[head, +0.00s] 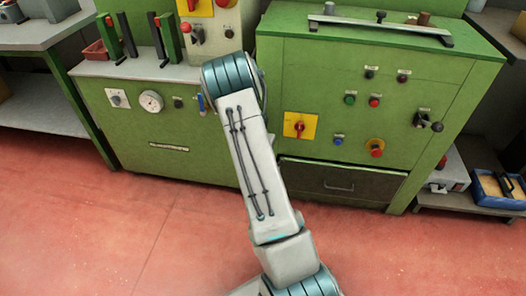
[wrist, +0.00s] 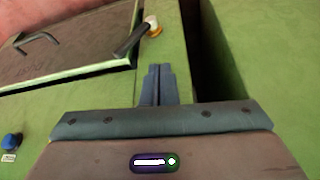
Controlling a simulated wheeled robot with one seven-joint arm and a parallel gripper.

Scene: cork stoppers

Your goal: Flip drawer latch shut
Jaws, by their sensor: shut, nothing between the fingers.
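The latch (wrist: 133,41) shows in the wrist view as a dark bar with a white and orange round end. It lies at a slant beside the drawer's edge, its dark end reaching over the drawer's border. The brown drawer front (wrist: 85,45) with its dark handle (wrist: 38,41) is at upper left there; the drawer (head: 365,184) also shows in the head view, low on the green cabinet. My gripper (wrist: 156,70) is shut and empty, its fingertips just below the latch in the picture, apparently apart from it. In the head view my arm hides the latch and gripper.
A dark gap (wrist: 207,50) between green cabinets runs right of my fingers. A blue button (wrist: 12,141) sits on the green panel. A yellow-plated red switch (head: 300,126) and several buttons are above the drawer. The red floor (head: 150,225) in front is clear.

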